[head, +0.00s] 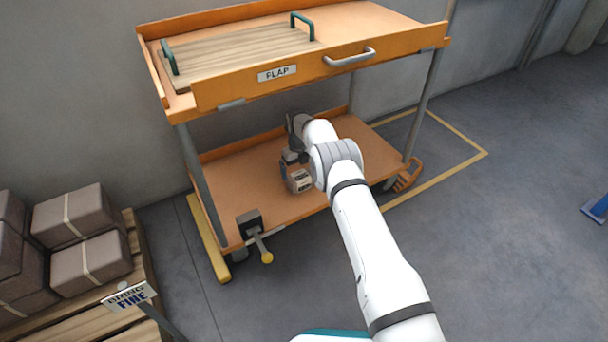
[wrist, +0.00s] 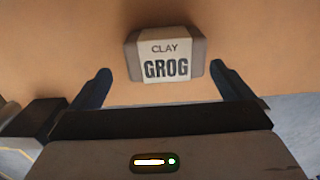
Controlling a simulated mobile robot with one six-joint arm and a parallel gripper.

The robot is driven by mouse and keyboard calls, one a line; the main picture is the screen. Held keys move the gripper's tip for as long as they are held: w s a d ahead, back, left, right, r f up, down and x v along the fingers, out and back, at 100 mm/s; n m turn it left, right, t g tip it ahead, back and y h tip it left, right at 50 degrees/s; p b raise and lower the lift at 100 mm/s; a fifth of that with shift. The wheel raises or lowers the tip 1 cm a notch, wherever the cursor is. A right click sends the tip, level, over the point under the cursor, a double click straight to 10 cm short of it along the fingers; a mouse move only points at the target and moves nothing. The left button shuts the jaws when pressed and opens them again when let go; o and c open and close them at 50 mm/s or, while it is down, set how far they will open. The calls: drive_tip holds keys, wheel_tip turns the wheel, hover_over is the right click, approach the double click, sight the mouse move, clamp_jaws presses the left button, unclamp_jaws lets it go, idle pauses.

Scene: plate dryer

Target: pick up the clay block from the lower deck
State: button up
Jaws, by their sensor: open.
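The clay block (wrist: 165,55) is grey with a white label reading CLAY GROG. It sits on the orange lower deck (head: 240,188) of the cart, and its label also shows in the head view (head: 301,181). My gripper (wrist: 160,69) is open, with one dark finger on each side of the block's near part in the wrist view. A gap shows between each finger and the block. In the head view my gripper is right by the block and partly hidden by my arm. I cannot tell how far apart in depth they are.
The upper deck (head: 375,30), with a teal-handled wooden board (head: 235,55), overhangs the lower deck. Posts stand at the cart's corners. A yellow-knobbed lever (head: 262,243) sits at the front left. Wrapped blocks (head: 75,215) stand on a pallet at left.

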sight(300, 175)
drive_tip(key=f, duration=0.1)
drive_tip(key=f+b, duration=0.1)
drive_tip(key=shift+w+d+f, duration=0.2)
drive_tip(key=shift+f, duration=0.2)
wheel_tip(300, 175, down, 4)
drive_tip(key=b, duration=0.2)
drive_tip(key=shift+d+f+b, duration=0.1)
drive_tip(key=shift+f+b, duration=0.05)
drive_tip(key=shift+b, duration=0.2)
drive_tip(key=shift+c, duration=0.2)
drive_tip(key=shift+w+r, duration=0.15)
drive_tip(key=shift+r, duration=0.05)
drive_tip(key=c, duration=1.1)
